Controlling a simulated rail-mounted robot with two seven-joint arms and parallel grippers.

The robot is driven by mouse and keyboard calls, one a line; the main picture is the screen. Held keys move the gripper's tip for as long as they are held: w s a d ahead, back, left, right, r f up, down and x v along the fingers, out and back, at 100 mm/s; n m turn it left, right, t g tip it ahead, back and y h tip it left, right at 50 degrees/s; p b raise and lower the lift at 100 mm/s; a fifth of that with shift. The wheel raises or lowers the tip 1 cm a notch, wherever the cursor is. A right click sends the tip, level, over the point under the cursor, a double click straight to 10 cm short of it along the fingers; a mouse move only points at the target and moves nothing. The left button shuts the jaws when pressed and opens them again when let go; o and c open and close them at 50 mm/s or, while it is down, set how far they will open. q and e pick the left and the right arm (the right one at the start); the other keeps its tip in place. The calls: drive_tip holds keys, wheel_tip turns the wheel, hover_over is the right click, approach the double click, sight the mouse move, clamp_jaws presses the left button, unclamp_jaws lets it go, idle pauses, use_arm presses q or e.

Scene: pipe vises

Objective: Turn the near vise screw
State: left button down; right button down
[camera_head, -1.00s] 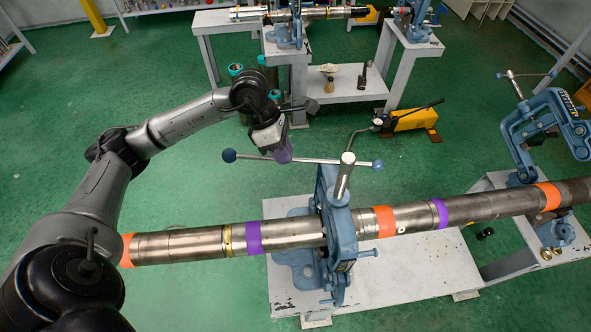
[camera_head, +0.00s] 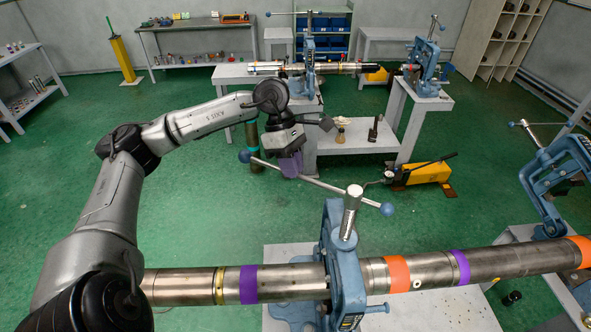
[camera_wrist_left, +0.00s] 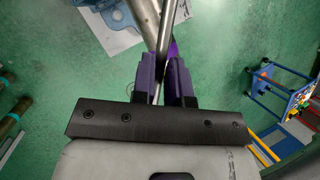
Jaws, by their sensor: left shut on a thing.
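The near vise (camera_head: 340,265) is a blue frame clamped around the steel pipe. Its upright screw (camera_head: 351,213) carries a long thin handle bar (camera_head: 325,187) with blue ball ends. The bar slopes from upper left to lower right in the head view. My left gripper (camera_head: 290,164) has purple fingers and is shut on the bar, just inside its left ball. In the left wrist view the fingers (camera_wrist_left: 165,80) close around the bar, and the blue vise body (camera_wrist_left: 118,14) shows at the top. My right gripper is not in view.
The pipe (camera_head: 190,285), with orange and purple bands, runs across the front. A second blue vise (camera_head: 552,180) stands at the right. A yellow hand pump (camera_head: 425,174) sits on the floor behind the bar. A bench (camera_head: 345,136) with more vises stands further back.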

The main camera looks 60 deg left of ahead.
use_arm(q)
drive_tip(key=shift+r, duration=0.15)
drive_tip(key=c, duration=1.1)
unclamp_jaws()
drive_tip(key=p+v, duration=0.2)
drive_tip(key=v, duration=1.1)
drive_tip(key=shift+a+r+p, duration=0.2)
drive_tip(key=shift+r+p, duration=0.1)
drive_tip(key=shift+s, duration=0.1)
